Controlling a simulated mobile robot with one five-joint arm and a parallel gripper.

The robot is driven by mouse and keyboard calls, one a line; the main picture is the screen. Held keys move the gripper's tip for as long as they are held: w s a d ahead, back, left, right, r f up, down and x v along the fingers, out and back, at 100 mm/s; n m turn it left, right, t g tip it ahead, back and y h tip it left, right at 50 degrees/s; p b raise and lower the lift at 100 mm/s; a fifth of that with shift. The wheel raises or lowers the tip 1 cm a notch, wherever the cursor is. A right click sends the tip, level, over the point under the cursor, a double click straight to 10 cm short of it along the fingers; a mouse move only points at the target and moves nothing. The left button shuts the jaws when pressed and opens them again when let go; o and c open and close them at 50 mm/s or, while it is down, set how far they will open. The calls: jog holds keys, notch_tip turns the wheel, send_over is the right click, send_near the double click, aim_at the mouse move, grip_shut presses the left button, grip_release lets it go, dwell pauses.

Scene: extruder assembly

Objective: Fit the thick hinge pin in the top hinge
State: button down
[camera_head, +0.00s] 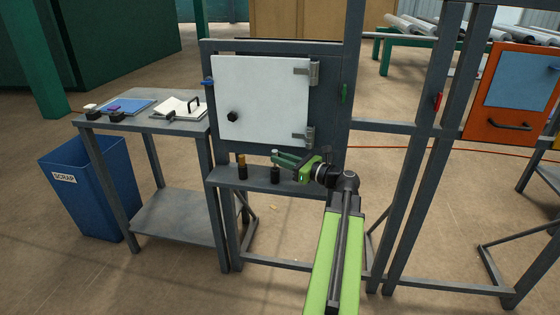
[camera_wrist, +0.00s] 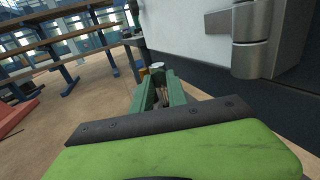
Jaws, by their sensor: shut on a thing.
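My gripper (camera_head: 277,158) is just above the ledge below the white door (camera_head: 262,105), its green fingers pointing left. It is shut on a pin with a pale grey head (camera_wrist: 157,67), which shows between the fingertips in the wrist view. Most of the pin is hidden by the fingers, so I cannot judge its thickness. The top hinge (camera_head: 314,73) is on the door's right edge, above and right of my gripper. The lower hinge (camera_head: 302,138) is closer; a large metal hinge (camera_wrist: 250,38) also shows at upper right in the wrist view.
A brass-coloured pin (camera_head: 241,161) stands in a dark holder on the ledge (camera_head: 222,176), left of my gripper. A dark holder (camera_head: 275,175) stands below my fingertips. A side table (camera_head: 185,124) with small parts and a blue scrap bin (camera_head: 88,190) are at left.

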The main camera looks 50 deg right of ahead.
notch_tip(320, 180, up, 15)
jog(key=p, duration=1.3)
jog(key=shift+f, duration=0.2)
jog(key=c, duration=1.9)
grip_release()
jog(key=shift+c, duration=0.2)
grip_shut()
